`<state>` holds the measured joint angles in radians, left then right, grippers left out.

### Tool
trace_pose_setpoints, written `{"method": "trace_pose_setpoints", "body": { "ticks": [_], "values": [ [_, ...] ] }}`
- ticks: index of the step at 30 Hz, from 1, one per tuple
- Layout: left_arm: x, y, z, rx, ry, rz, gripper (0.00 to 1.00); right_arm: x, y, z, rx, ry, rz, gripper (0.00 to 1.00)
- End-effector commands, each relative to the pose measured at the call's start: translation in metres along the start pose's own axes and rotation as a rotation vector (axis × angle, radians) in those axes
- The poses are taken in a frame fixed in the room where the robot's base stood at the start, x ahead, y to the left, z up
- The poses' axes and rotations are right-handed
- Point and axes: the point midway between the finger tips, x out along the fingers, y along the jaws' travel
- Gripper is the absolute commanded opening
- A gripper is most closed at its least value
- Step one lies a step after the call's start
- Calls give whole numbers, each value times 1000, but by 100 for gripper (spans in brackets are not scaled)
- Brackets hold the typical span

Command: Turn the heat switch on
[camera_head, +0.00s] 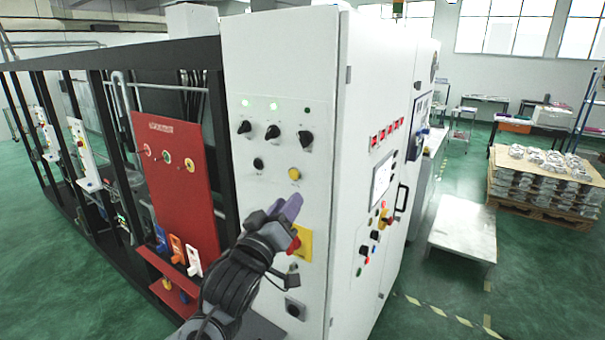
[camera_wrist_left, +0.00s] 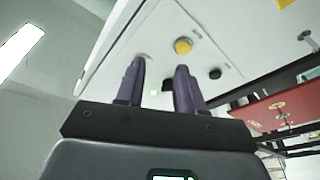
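A white control cabinet (camera_head: 280,60) fills the middle of the head view. Its panel has a row of three black rotary knobs: left (camera_head: 243,127), middle (camera_head: 272,131) and right (camera_head: 305,137). The lamps above the left and middle knobs glow green; the lamp above the right knob (camera_head: 307,110) is dark. Labels are too small to read, so I cannot tell which is the heat switch. My left gripper (camera_head: 288,206) is below the panel's yellow button (camera_head: 294,173). In the left wrist view its purple fingers (camera_wrist_left: 159,68) are apart and empty. My right gripper is out of view.
A red emergency button (camera_head: 294,243) on a yellow plate is close beside my left gripper. A red panel (camera_head: 180,160) in a black frame stands at left. A metal table (camera_head: 460,228) and a pallet of castings (camera_head: 545,180) are at right.

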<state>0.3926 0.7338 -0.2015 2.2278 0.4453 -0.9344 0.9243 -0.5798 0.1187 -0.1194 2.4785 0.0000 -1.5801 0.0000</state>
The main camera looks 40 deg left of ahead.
Motion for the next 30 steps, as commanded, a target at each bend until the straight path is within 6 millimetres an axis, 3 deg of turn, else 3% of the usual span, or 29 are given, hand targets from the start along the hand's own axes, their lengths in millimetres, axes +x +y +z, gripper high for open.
{"method": "trace_pose_setpoints", "body": {
  "ticks": [3, 9, 30],
  "values": [
    [2, 14, -35, 13, 81, 38, 37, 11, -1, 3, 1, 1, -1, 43],
    [6, 27, -62, 8, 131, 61, 37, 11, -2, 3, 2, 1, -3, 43],
    [98, 34, -76, 6, 132, 61, 37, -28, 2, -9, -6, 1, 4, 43]
  ]
}}
